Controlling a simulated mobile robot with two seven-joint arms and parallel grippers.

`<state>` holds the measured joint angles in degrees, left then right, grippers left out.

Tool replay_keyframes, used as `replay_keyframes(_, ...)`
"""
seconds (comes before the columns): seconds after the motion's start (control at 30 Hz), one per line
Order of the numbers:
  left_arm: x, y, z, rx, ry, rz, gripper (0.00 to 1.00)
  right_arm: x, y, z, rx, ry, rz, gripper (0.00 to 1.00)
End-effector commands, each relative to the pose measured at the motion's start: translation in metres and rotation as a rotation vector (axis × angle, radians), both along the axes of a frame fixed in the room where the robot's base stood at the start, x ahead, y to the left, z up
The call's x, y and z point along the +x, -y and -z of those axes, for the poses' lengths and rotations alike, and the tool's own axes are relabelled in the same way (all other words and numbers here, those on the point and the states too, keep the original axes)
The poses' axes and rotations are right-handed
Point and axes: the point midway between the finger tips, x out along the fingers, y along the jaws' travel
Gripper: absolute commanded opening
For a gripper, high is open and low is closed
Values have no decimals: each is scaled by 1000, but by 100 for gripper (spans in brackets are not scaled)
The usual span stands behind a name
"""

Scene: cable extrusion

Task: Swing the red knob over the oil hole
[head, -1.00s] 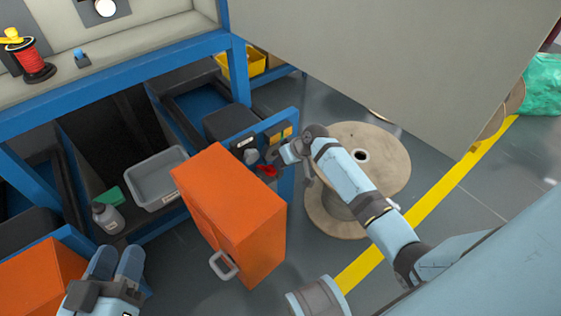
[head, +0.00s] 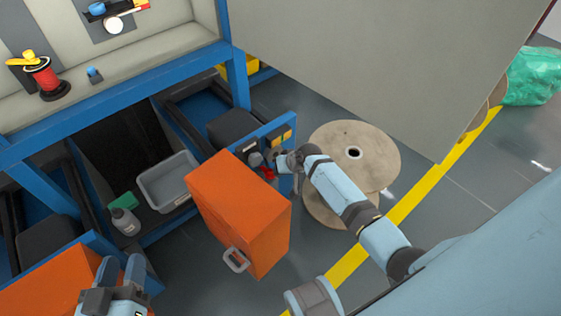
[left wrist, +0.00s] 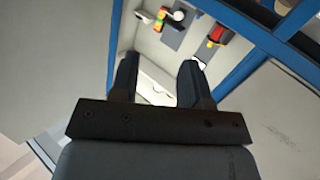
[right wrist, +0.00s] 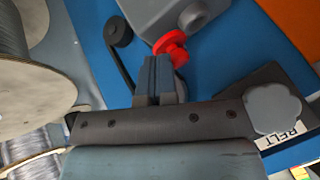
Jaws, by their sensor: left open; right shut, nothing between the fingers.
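The red knob (right wrist: 172,45) is on the grey housing (right wrist: 165,12) on a blue panel, just beyond my right fingertips. It shows small and partly covered in the head view (head: 269,174). My right gripper (right wrist: 157,62) is shut and empty, with its tips beside or against the knob; I cannot tell if they touch. In the head view, my right gripper (head: 281,165) is at the panel. A round grey opening or cap shows on the housing near the knob; I cannot tell if it is the oil hole. My left gripper (head: 124,268) is open and empty at lower left.
An orange cabinet (head: 235,210) stands left of the panel. A wooden spool (head: 365,140) stands on the floor to the right, behind my right arm. A grey bin (head: 167,180) and a bottle (head: 124,221) sit at left. A large grey panel (head: 370,60) hangs above.

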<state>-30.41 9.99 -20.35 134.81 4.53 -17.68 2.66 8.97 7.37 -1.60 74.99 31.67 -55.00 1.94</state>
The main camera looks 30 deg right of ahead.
Motion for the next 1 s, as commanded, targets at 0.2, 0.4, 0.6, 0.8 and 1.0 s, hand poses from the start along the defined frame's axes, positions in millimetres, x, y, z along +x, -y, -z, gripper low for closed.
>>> replay_keyframes(0.2,-26,-35,60,188,-334,-54,43,-7,-14,-10,5,-3,182,0)
replay_keyframes(0.4,-26,-39,59,224,-361,-63,43,-11,-24,-7,1,-3,237,0)
replay_keyframes(0.6,-28,-42,59,244,-382,-67,43,-13,-38,-4,1,-2,235,0)
replay_keyframes(0.8,-28,-42,64,248,-384,-69,43,-12,-39,0,1,0,236,0)
replay_keyframes(1.0,-28,-42,65,247,-384,-69,43,-10,-37,0,0,0,235,0)
